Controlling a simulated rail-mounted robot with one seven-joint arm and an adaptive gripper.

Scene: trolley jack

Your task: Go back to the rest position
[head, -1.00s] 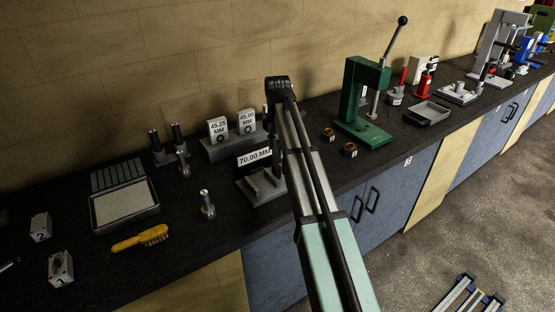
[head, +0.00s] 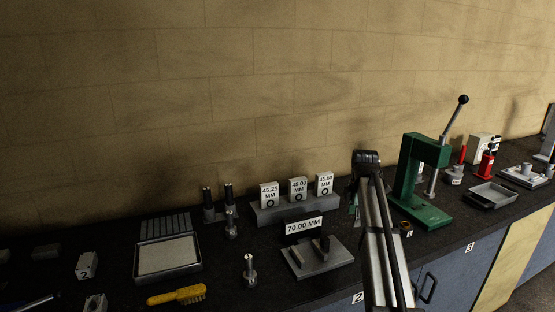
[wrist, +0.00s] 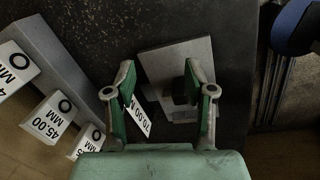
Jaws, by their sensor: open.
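My gripper (wrist: 162,78) shows in the wrist view with its two green fingers apart and nothing held between them. Beyond the fingers are the grey plate (wrist: 177,55) and the tilted 70.00 MM label (wrist: 140,116). In the head view my arm stands at the right of the middle, between the 70.00 MM stand (head: 318,262) and the green press (head: 418,180). The gripper's fingertips are mostly hidden behind the arm there.
Size blocks marked 45.25, 45.00 and 45.50 stand on a grey base (head: 268,215). A tray (head: 168,257), yellow brush (head: 177,295) and metal pins (head: 249,270) are to the left. Red bottles and a shallow tray (head: 492,196) are right of the press.

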